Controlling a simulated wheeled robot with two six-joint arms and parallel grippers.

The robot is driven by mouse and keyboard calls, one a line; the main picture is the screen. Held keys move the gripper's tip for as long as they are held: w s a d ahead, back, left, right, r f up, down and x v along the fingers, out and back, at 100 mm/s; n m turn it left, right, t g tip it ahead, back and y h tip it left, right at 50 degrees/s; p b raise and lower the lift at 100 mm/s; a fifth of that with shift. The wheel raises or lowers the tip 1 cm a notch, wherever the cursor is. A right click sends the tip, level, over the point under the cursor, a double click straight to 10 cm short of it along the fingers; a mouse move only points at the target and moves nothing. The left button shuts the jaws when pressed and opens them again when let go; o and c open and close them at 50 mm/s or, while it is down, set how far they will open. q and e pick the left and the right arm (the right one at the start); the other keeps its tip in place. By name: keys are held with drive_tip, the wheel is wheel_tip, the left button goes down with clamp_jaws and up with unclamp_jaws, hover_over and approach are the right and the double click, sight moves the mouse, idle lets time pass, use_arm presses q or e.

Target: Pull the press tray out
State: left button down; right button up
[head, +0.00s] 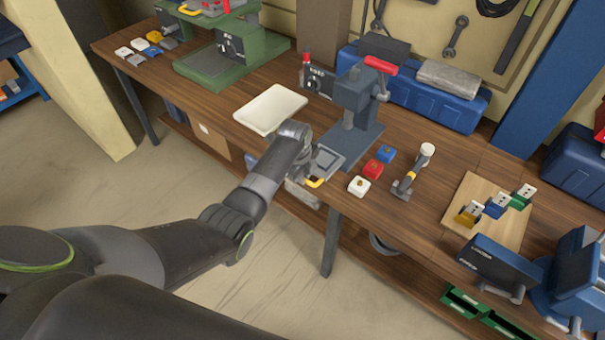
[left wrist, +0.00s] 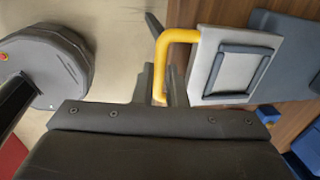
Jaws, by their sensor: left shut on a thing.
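The press (head: 353,100) is dark grey-blue with a red-ended lever and stands near the front of the workbench. Its grey tray (head: 327,160) is at the base's front, by the bench edge. In the left wrist view the tray (left wrist: 211,65) shows a square dark frame on its top and a yellow handle (left wrist: 178,36). My left gripper (left wrist: 163,88) is shut on this handle. In the head view my left gripper (head: 308,182) is at the tray's front, with a bit of yellow handle showing. My right gripper is not in view.
A cream tray (head: 270,108) lies left of the press. White, red (head: 373,169) and blue blocks and a hammer-like tool (head: 411,172) lie to its right. A wooden board (head: 470,226) with several sockets is farther right. Open floor lies in front of the bench.

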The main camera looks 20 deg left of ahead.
use_arm(q)
drive_tip(key=shift+w, duration=0.15)
drive_tip(key=c, duration=1.6)
unclamp_jaws()
drive_tip(key=shift+o, duration=0.6)
wheel_tip(320, 180, up, 17)
drive_tip(key=s, duration=0.3)
drive_tip(key=shift+a+b, duration=0.35)
drive_tip(key=shift+a, duration=0.1)
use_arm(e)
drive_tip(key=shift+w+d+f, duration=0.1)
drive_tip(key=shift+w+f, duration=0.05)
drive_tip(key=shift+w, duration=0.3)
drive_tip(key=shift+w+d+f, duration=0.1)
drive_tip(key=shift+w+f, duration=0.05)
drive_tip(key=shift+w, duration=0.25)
